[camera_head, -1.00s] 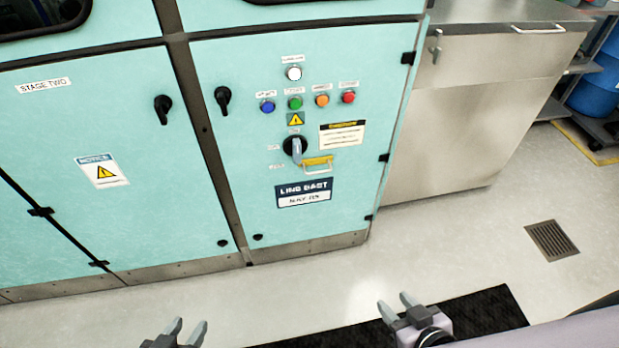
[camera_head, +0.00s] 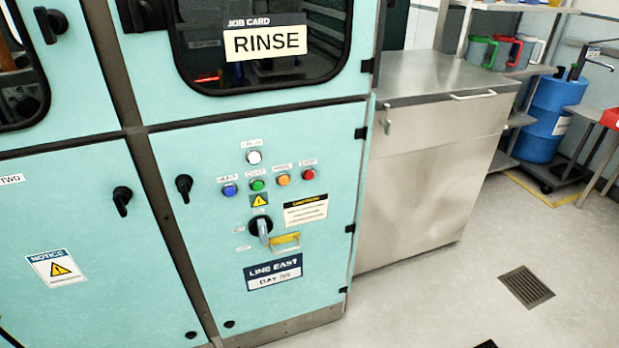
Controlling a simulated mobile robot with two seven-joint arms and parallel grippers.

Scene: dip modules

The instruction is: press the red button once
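The red button (camera_head: 308,174) is on the teal cabinet door (camera_head: 330,140), at the right end of a row of coloured buttons. The row also has a blue button (camera_head: 229,189), a green button (camera_head: 257,184) and an orange button (camera_head: 283,179). A white button or lamp (camera_head: 254,157) sits above the row. Each has a small label too small to read. Nothing covers the red button. Neither of my grippers is in view.
Below the buttons are a rotary switch (camera_head: 261,227) and a yellow-tagged handle (camera_head: 285,241). A window above carries a RINSE card (camera_head: 265,41). A steel cabinet (camera_head: 420,170) stands to the right. A blue drum (camera_head: 546,120) is farther back. The floor right of the cabinet is clear around a drain grate (camera_head: 526,287).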

